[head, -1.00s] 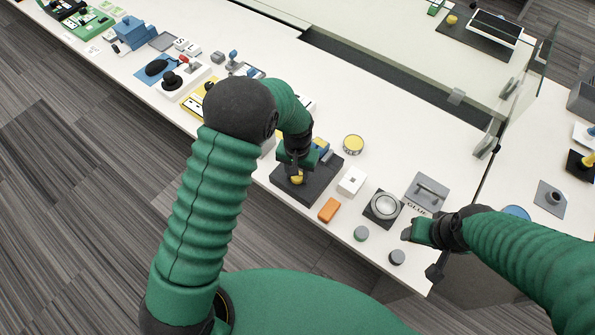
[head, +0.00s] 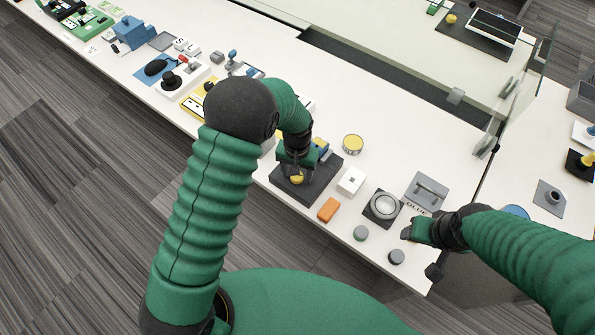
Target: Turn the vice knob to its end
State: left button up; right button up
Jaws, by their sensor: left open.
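The vice stands on a dark base plate (head: 325,183) near the front edge of the white table, with blue parts behind my gripper. Its yellow knob (head: 296,179) faces the front. My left gripper (head: 297,172) points down from above at the knob, with its open fingers close around or beside it; I cannot tell whether they touch it. The wrist hides much of the vice. My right gripper (head: 409,234) is held low at the right, apart from the vice, and its fingers are too small to read.
A white block (head: 351,181), an orange block (head: 328,209) and a round yellow-topped tin (head: 353,144) surround the vice base. A round glass dish (head: 383,206) and grey discs lie further right. Several devices crowd the table at the left.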

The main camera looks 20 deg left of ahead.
pick_arm(q)
notch_tip(320, 180, up, 17)
jog(key=shift+f, duration=0.15)
dwell(0.5)
